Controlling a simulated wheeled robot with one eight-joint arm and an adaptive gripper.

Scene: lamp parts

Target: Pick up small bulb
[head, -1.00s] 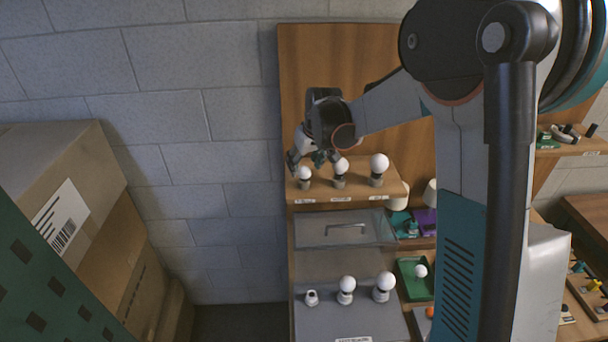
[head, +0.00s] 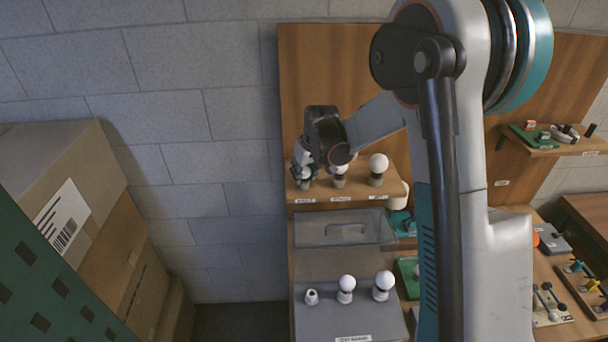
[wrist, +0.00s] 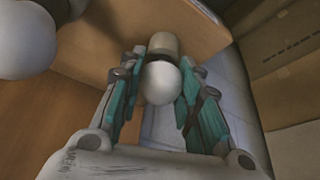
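The small bulb (wrist: 161,83) is a white globe in a beige holder (wrist: 163,45) at the left end of the upper wooden shelf (head: 326,202). In the head view the bulb (head: 305,173) is partly hidden by my gripper (head: 302,177). In the wrist view my gripper (wrist: 162,84) has its teal-padded fingers apart, one on each side of the bulb. A narrow gap seems to show beside the globe; firm contact is not visible. The bulb still sits in its holder.
A middle bulb (head: 340,168), partly covered by my gripper, and a larger bulb (head: 377,164) stand to the right on the same shelf. Below are a clear-lidded box (head: 345,229) and a grey board (head: 350,318) with sockets and bulbs. Cardboard boxes (head: 75,210) stand at left.

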